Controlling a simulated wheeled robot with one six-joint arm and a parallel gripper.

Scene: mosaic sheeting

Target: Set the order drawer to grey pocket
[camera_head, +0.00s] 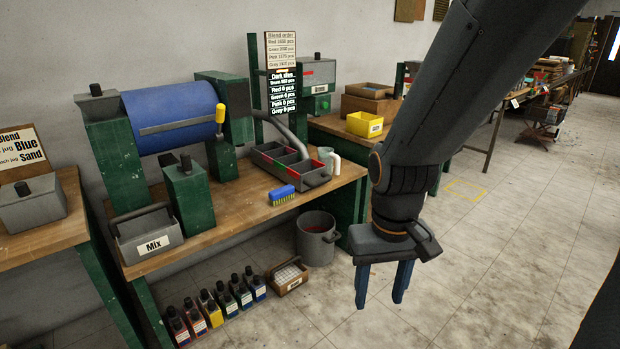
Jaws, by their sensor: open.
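My gripper (380,297) hangs from the arm in front of the bench, at the right of the middle. Its two blue fingers point down, apart, with nothing between them. A long grey compartmented tray (320,179), possibly the order drawer, sits on the bench left of and behind my gripper. Its pockets look dark, with red and green patches; I cannot tell which pocket is grey. A grey pipe curves down to it from the drum machine. An order board (281,57) behind it lists red, green, pink and grey counts.
A blue drum (170,115) with a yellow handle stands on the wooden bench. A Mix bin (150,236), a blue brush (282,195) and a white jug (329,160) are there too. A grey bucket (318,240) and several bottles stand on the floor. Floor at right is mostly clear.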

